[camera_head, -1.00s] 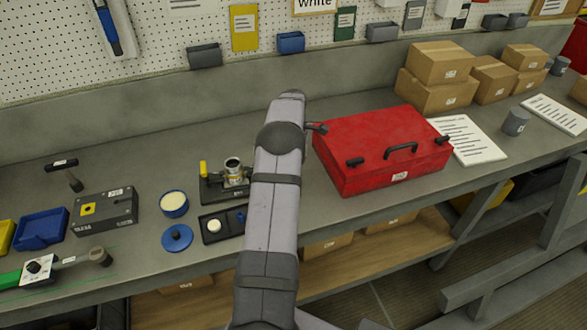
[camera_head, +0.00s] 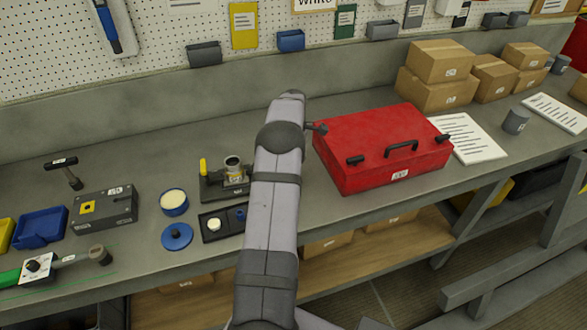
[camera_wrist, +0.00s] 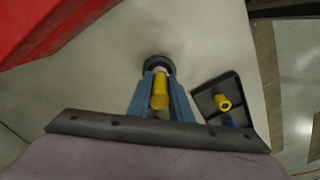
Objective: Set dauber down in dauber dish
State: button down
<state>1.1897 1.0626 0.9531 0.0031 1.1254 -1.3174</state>
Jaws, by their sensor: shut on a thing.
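My gripper (camera_wrist: 160,98) shows in the wrist view, its blue fingers shut on the yellow dauber (camera_wrist: 160,92). The dauber's far end points at a dark round dish (camera_wrist: 158,62), which looks like the dauber dish. The dauber overlaps the dish in this view, and I cannot tell whether they touch. In the head view my own arm hides the gripper, the dauber and this dish.
A red toolbox (camera_head: 380,150) stands to the arm's right. A blue-rimmed tub (camera_head: 174,202) and blue lid (camera_head: 177,237) lie left.

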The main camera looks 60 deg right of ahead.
jog(key=shift+f, duration=0.3)
dwell(0.7)
jog(key=c, duration=1.5)
grip_release()
jog(key=shift+r, duration=0.15)
jog(key=shift+r+b, duration=1.7)
jog(key=shift+r, duration=1.85)
